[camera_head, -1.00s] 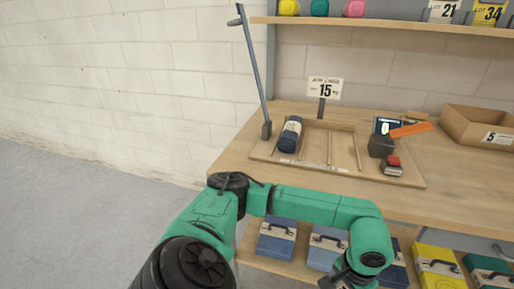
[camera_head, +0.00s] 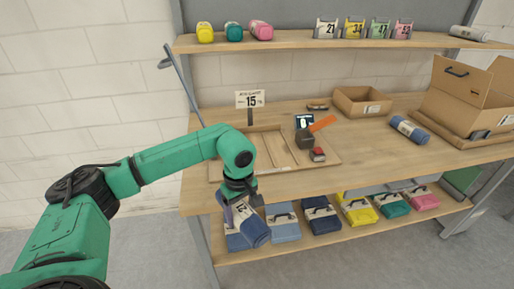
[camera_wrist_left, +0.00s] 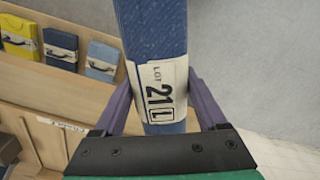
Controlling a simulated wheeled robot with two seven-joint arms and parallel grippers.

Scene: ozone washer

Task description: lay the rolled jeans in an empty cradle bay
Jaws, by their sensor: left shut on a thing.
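My left gripper (camera_head: 238,205) is shut on a blue rolled jeans (camera_head: 252,228), held in front of the table's front edge, below the tabletop. In the left wrist view the roll (camera_wrist_left: 150,30) runs between the two purple fingers of the gripper (camera_wrist_left: 155,92), and its white label reads LOT 21 L. The wooden cradle (camera_head: 318,164) lies on the tabletop behind the arm. The bays that show right of the arm are empty. The cradle's left part is hidden behind my left arm. My right gripper is out of view.
A sign reading 15 (camera_head: 250,99) stands behind the cradle. Another roll (camera_head: 410,130) lies farther right. Folded clothes (camera_head: 322,215) fill the lower shelf.

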